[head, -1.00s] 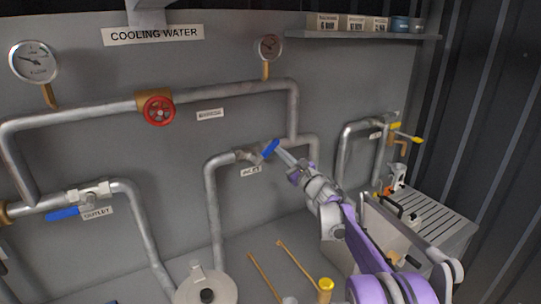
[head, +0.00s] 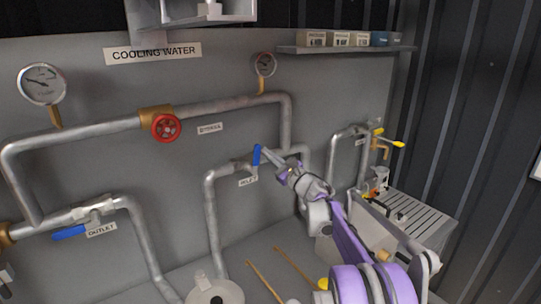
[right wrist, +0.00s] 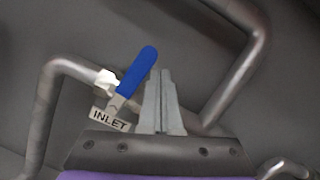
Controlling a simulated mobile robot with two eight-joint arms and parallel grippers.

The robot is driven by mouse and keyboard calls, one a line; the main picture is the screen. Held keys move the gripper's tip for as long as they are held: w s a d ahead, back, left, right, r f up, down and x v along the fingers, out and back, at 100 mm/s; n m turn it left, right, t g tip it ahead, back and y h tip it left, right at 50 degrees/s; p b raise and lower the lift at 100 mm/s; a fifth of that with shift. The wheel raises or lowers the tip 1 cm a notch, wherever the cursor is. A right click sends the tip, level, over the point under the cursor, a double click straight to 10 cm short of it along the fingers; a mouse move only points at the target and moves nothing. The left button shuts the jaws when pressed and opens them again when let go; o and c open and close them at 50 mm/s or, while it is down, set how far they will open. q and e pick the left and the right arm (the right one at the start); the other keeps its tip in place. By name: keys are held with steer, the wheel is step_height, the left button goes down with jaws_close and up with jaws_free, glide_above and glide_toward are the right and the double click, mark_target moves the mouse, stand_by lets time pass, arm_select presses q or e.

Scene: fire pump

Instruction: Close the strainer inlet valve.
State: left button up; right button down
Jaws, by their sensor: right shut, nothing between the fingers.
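The inlet valve has a blue lever (head: 257,155) that stands nearly upright, across the short level pipe run above the INLET label (head: 248,181). In the right wrist view the blue lever (right wrist: 138,70) leans up to the right from the valve body. My right gripper (head: 266,153) is shut and empty, with its tips close against the right side of the lever. In the right wrist view its fingers (right wrist: 162,88) are together just right of the lever; I cannot tell if they touch it. My left gripper is not in view.
The outlet valve's blue lever (head: 69,232) lies along its pipe at the left. A red handwheel (head: 166,127) is on the upper pipe. A strainer lid (head: 214,292) is below. Yellow-handled valves (head: 398,144) and a grated box (head: 425,215) stand at the right.

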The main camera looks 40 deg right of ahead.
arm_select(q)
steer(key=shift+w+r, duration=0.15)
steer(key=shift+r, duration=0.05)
arm_select(e)
steer(key=shift+a+r, duration=0.25)
steer(key=shift+a, duration=0.2)
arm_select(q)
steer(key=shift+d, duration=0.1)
arm_select(e)
steer(key=shift+d, duration=0.1)
